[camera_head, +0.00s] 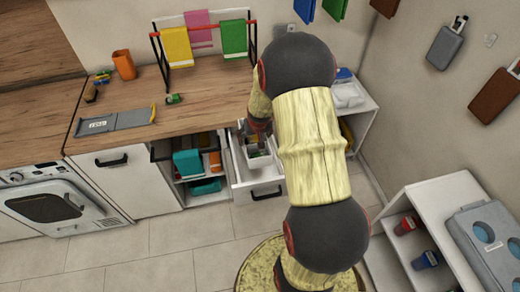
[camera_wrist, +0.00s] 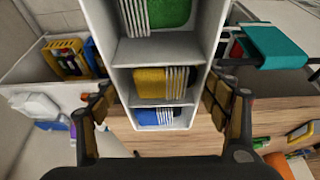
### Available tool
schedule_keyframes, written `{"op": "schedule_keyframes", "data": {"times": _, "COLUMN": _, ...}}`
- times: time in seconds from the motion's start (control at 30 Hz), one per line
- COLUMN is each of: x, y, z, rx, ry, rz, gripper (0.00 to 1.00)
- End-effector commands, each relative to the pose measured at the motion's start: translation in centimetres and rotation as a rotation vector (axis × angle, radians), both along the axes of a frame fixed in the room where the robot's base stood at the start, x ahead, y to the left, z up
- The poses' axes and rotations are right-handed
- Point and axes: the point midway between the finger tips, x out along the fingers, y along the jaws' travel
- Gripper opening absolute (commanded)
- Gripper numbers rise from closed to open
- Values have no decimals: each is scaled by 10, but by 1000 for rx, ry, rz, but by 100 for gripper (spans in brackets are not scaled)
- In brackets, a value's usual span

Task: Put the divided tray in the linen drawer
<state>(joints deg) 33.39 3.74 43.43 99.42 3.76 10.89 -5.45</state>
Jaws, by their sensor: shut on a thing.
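The divided tray (camera_wrist: 118,60) is white, with folded or ribbed green, yellow and blue contents in its compartments. In the wrist view, the fingers of my gripper (camera_wrist: 157,106) press on its two sides near one end. In the head view, my gripper (camera_head: 258,135) is partly hidden by my arm, and the tray (camera_head: 252,164) shows below it. The tray is at the opened white drawer (camera_head: 243,189), over or inside it. I cannot tell whether it touches the drawer bottom. My arm hides the drawer's right part.
Left of the drawer is an open cabinet with teal boxes (camera_head: 187,162). The wood counter (camera_head: 215,100) behind carries a towel rack (camera_head: 158,62), an orange cup (camera_head: 123,65) and a grey tray (camera_head: 115,120). A white shelf unit (camera_head: 430,205) stands at the right. Floor in front is clear.

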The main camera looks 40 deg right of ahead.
Motion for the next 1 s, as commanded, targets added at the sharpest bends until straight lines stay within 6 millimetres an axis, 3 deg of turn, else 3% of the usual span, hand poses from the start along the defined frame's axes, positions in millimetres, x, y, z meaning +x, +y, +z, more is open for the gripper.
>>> {"op": "schedule_keyframes", "data": {"times": 0.03, "x": 0, "y": 0, "z": -19, "rx": 0, "ry": 0, "rz": 0, "gripper": 44}}
{"op": "schedule_keyframes", "data": {"times": 0.3, "x": 0, "y": 0, "z": -75, "rx": 0, "ry": 0, "rz": -1, "gripper": 44}}
{"op": "schedule_keyframes", "data": {"times": 0.77, "x": 0, "y": 0, "z": -97, "rx": 0, "ry": -1, "rz": -1, "gripper": 44}}
{"op": "schedule_keyframes", "data": {"times": 1.0, "x": 0, "y": 0, "z": -120, "rx": -1, "ry": -1, "rz": 0, "gripper": 44}}
